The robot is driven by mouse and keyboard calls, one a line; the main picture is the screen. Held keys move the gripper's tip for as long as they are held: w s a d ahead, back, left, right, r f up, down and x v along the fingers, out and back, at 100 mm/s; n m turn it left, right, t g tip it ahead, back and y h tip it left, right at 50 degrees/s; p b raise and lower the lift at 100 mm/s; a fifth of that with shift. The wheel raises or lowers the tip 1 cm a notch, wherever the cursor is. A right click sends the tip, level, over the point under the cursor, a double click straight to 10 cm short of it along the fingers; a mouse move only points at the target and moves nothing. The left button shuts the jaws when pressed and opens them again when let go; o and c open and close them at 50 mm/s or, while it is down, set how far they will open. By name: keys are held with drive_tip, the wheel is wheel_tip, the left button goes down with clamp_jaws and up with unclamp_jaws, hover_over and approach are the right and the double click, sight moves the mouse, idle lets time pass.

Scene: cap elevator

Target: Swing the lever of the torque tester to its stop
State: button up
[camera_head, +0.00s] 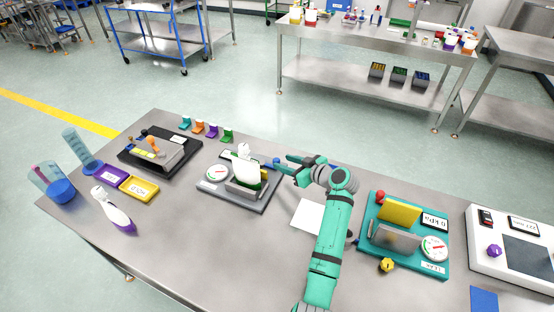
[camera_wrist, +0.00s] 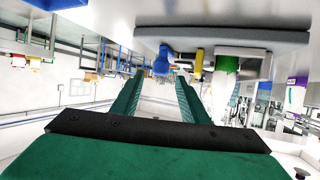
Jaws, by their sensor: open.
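A grey-based tester (camera_head: 212,188) with a round dial, a display and a clamped white and green piece stands mid-table. I take it for the torque tester, but its label is too small to read. A blue knob (camera_head: 276,161), apparently its lever end, is at its right back. My gripper (camera_head: 284,166) is open, reaching left with its fingers around or just short of the knob; I cannot tell which. In the wrist view, which is upside down, the blue knob (camera_wrist: 163,61) shows ahead between the green fingers (camera_wrist: 158,92). The lever's stop is not clear.
A teal fixture (camera_head: 373,248) with a yellow block and dial stands right of my arm, and a white instrument (camera_head: 511,268) farther right. A black tray (camera_head: 131,160), purple bin (camera_head: 111,173), yellow bin (camera_head: 139,188) and spray bottle (camera_head: 113,210) are left. The front middle is clear.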

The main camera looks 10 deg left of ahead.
sight(278, 160)
drive_tip(key=shift+x, duration=2.85)
clamp_jaws()
